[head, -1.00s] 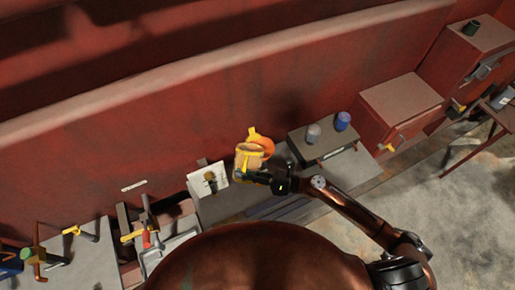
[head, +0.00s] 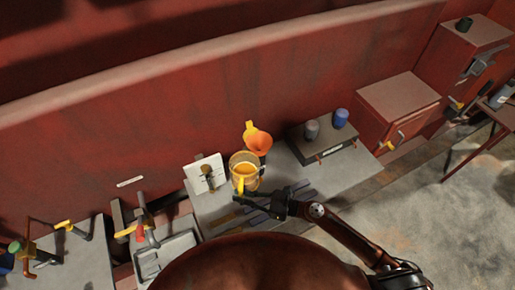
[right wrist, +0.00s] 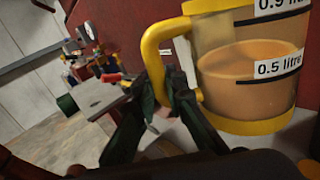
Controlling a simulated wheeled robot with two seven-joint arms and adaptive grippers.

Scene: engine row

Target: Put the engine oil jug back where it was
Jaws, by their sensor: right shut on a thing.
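The engine oil jug (head: 243,172) is clear with a yellow rim, base and handle, and holds amber oil. In the head view it is by the bench, left of the orange funnel; I cannot tell whether its base touches the bench top. In the right wrist view the jug (right wrist: 250,70) fills the right side, with its 0.5 litre mark near the oil level. My right gripper (head: 250,200) is at its near side. In the right wrist view the dark fingers (right wrist: 155,120) are shut on the yellow handle (right wrist: 152,60). My left gripper is not in view.
The orange funnel (head: 257,142) stands just behind the jug. A white plate with a dark fitting (head: 206,174) is to its left, and a dark box with two cans (head: 323,141) to its right. A sink (head: 165,252) lies at lower left.

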